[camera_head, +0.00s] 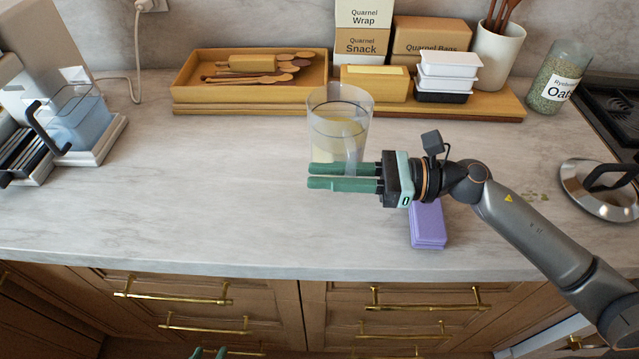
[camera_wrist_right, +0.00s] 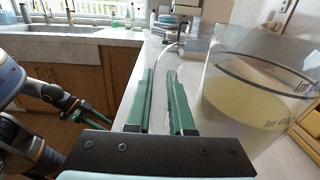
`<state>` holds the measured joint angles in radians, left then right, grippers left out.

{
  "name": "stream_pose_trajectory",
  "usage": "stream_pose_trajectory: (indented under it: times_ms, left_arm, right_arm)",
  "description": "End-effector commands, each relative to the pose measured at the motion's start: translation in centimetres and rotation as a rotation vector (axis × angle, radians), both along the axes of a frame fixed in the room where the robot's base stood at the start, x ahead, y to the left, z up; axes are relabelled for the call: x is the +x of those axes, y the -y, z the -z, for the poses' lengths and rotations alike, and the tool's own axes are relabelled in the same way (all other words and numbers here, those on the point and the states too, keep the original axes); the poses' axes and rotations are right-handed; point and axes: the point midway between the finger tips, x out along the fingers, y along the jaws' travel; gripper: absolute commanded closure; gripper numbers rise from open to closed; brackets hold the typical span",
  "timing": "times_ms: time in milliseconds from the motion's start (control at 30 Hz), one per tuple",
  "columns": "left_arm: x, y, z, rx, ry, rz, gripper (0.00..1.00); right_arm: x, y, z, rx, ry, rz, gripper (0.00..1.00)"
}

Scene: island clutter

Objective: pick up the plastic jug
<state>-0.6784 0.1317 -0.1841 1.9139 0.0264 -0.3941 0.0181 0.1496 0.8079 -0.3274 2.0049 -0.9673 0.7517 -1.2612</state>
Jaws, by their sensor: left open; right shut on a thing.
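The plastic jug (camera_head: 340,118) is a clear, upright vessel with pale yellow contents, standing on the counter in front of the wooden trays. My right gripper (camera_head: 310,176) reaches in from the right, its green fingers level and close together across the near side of the jug's lower part. It is shut on the jug, but the gripped part is hard to make out. In the right wrist view the jug (camera_wrist_right: 245,100) fills the right side, beside the fingers (camera_wrist_right: 160,80). My left gripper (camera_head: 210,353) is open, low at the bottom edge, below the countertop.
A purple block (camera_head: 428,226) lies under my right wrist. Behind the jug are a utensil tray (camera_head: 190,85), a yellow block (camera_head: 375,85) and stacked tubs (camera_head: 447,72). An oats jar (camera_head: 560,78) and a pan lid (camera_head: 600,190) are right. The counter's left middle is clear.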

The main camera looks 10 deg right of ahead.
Motion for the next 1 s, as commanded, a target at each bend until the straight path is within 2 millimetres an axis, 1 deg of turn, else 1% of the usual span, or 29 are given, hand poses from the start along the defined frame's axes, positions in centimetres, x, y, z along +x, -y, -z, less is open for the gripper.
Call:
stream_pose_trajectory:
  times_ms: [33, 133, 167, 300, 600, 800, 1000]
  left_arm:
    - [0.0, 0.0, 0.2, 0.000, 0.000, 0.000, 0.50]
    - [0.0, 0.0, 0.6, 0.000, 0.000, 0.000, 0.50]
    - [0.0, 0.0, 0.8, 0.000, 0.000, 0.000, 0.50]
    - [0.0, 0.0, 1.5, 0.000, 0.000, 0.000, 0.50]
    - [0.0, 0.0, 2.2, 0.000, 0.000, 0.000, 0.50]
    - [0.0, 0.0, 2.4, 0.000, 0.000, 0.000, 0.50]
    - [0.0, 0.0, 2.5, 0.000, -0.001, 0.000, 0.50]
  right_arm:
    - [-1.0, 0.6, -1.4, -0.002, 0.011, -0.001, 1.00]
    - [-2.7, 1.6, -3.7, -0.005, 0.010, -0.001, 1.00]
    - [-3.3, 1.9, -4.1, -0.005, 0.008, -0.001, 1.00]
    - [-5.2, 3.1, -4.9, -0.001, 0.003, 0.001, 1.00]
    - [-8.1, 4.9, -6.6, 0.004, 0.003, 0.000, 1.00]
    - [-9.4, 5.7, -7.5, 0.006, 0.006, 0.000, 1.00]
    - [-10.1, 6.2, -7.9, 0.004, 0.007, 0.001, 1.00]
